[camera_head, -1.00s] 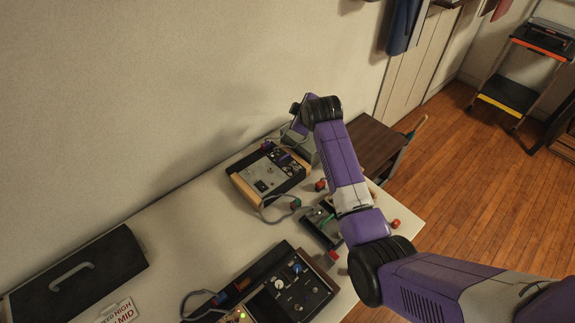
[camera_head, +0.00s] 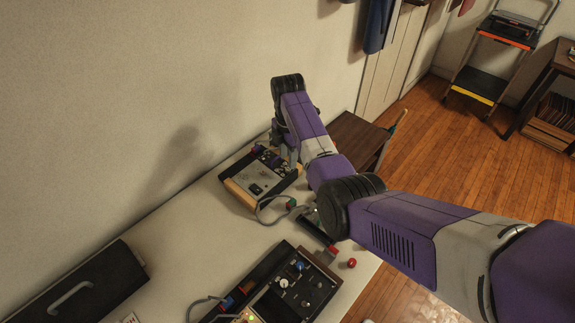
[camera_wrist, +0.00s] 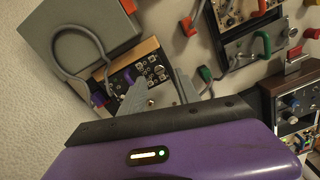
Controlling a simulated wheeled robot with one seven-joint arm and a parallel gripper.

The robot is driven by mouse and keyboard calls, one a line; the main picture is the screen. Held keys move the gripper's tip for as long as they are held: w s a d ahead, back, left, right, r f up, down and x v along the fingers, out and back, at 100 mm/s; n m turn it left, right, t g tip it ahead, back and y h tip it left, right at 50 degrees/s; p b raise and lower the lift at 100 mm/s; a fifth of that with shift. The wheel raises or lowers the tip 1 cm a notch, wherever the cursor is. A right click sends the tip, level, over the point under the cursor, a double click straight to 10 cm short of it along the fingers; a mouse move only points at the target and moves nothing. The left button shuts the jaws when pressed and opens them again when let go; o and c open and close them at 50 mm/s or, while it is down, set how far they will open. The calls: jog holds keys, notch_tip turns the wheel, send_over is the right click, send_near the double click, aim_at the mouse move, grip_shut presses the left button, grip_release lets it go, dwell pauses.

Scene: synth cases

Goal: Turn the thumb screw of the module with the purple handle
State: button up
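A synth case with wooden ends (camera_head: 246,190) lies near the wall in the head view and also shows in the wrist view (camera_wrist: 122,62). Its module with the purple handle (camera_wrist: 128,76) carries small knobs and sockets. My gripper (camera_wrist: 158,84) is over this case, with its two grey fingers apart and nothing held between them. A small brass-coloured round part (camera_wrist: 150,102), possibly the thumb screw, shows between the fingers. In the head view my gripper (camera_head: 291,159) is at the case's far right corner. Fingers and arm hide part of the panel, and contact cannot be told.
A grey box (camera_wrist: 75,35) with a cable stands beside the case. A dark case (camera_head: 305,285) with knobs is at the front of the table (camera_head: 190,235), and a black lidded case (camera_head: 85,285) is at left. The wall is close behind. Loose cables lie around.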

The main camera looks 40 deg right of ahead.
aim_at(288, 170)
jog(key=shift+f, duration=2.35)
grip_shut()
